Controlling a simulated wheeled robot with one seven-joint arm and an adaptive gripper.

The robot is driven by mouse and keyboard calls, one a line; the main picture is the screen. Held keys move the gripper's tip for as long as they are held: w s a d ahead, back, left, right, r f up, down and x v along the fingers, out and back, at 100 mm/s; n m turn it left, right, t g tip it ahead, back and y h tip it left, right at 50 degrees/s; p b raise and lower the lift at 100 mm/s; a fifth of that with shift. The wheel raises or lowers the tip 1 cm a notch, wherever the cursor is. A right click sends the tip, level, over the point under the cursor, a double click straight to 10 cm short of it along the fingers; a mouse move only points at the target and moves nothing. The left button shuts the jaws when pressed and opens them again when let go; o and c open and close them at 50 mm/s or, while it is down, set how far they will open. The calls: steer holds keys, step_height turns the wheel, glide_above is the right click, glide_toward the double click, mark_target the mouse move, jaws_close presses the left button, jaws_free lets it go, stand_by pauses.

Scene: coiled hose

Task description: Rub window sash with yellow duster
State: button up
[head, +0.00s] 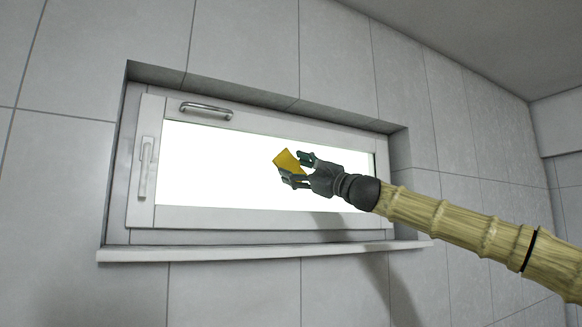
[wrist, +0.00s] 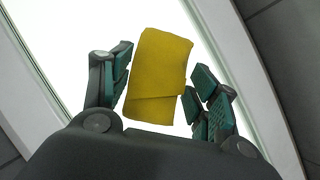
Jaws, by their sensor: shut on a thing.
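The yellow duster (head: 287,162) is a folded cloth, held between the fingers of my gripper (head: 295,170). In the wrist view the duster (wrist: 159,75) stands out past the green-padded fingers of my gripper (wrist: 158,92), which are shut on it. The window sash (head: 240,218) is a light grey frame around a bright white pane. In the head view my gripper and the duster are in front of the right half of the pane. The sash also shows in the wrist view (wrist: 240,60). I cannot tell whether the duster touches the window.
A metal bar handle (head: 206,110) sits on the top of the sash, and a lever handle (head: 145,167) on its left side. A sill (head: 200,253) juts out below. Grey tiled wall (head: 60,180) surrounds the recessed window. The left half of the pane is unobstructed.

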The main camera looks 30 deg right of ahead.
steer(key=shift+d, duration=0.95)
steer(key=shift+f, duration=0.1)
steer(key=shift+s+a+b, duration=0.1)
steer(key=shift+a+b, duration=2.45)
steer(key=shift+a, duration=2.35)
steer(key=shift+s+a+b, duration=0.2)
steer(key=shift+a+b, duration=1.65)
steer(key=shift+a, duration=2.9)
steer(key=s, duration=0.6)
steer(key=shift+d, duration=0.1)
steer(key=shift+s, duration=1.55)
